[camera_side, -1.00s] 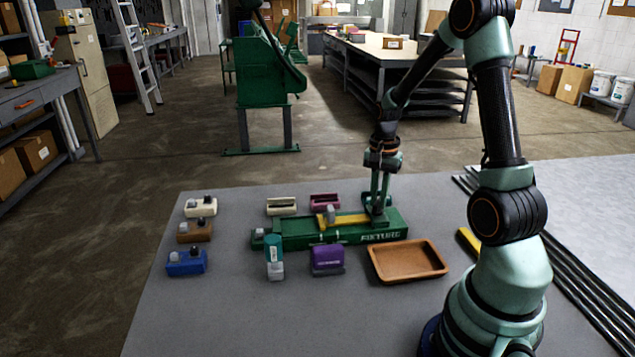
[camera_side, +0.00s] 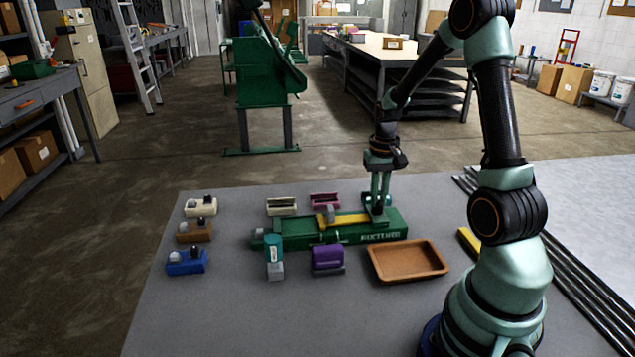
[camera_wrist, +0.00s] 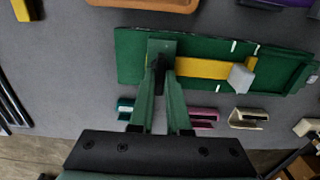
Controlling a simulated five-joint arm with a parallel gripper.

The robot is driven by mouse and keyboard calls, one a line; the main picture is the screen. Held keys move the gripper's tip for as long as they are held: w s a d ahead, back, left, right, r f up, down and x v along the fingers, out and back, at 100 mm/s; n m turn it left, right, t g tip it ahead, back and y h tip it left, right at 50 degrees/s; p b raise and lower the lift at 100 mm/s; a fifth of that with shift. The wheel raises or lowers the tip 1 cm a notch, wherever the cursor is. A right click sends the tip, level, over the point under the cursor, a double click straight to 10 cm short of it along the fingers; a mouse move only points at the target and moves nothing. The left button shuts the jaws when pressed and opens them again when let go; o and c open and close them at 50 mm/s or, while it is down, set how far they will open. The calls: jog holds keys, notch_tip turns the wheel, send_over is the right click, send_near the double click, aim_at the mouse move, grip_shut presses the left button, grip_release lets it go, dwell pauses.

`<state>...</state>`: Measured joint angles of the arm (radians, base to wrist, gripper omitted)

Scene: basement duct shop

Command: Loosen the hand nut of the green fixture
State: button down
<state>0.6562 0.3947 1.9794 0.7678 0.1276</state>
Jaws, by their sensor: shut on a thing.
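The green fixture (camera_side: 300,238) lies on the grey table, and it also shows in the wrist view (camera_wrist: 135,60). A yellow bar (camera_side: 350,219) runs along its top, with a grey block (camera_side: 331,214) at its left part in the side view. The block also shows in the wrist view (camera_wrist: 240,78). A dark hand nut (camera_wrist: 159,66) stands at the other end of the bar, on a green upright block. My gripper (camera_wrist: 163,75) points down over this end, its two fingers shut on the hand nut. The fingers hide much of the nut.
A brown tray (camera_side: 407,262) lies in front of the fixture. A purple block (camera_side: 327,260) and a teal-topped grey item (camera_side: 274,258) stand close by. Cream and magenta (camera_side: 324,201) open holders sit behind. Blue (camera_side: 187,262), brown and white pieces line the left. Black rods lie at right.

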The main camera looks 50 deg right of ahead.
dwell(0.4)
jog(key=c, duration=0.9)
grip_release()
jog(key=shift+r, duration=0.1)
notch_tip(320, 180, up, 12)
jog(key=a+r+n+t, duration=0.1)
jog(key=a+n+t, duration=0.1)
jog(key=a, duration=0.6)
jog(key=s+a+r+n+t, duration=0.1)
jog(key=a+n, duration=0.3)
jog(key=a, duration=0.4)
jog(key=s+a+r+n+t, duration=0.1)
jog(key=a+r+n+t, duration=0.1)
jog(key=a, duration=0.5)
jog(key=shift+s+a+r+n+t, duration=0.15)
jog(key=shift+a+r+n+t, duration=0.15)
jog(key=shift+a+r+n, duration=0.15)
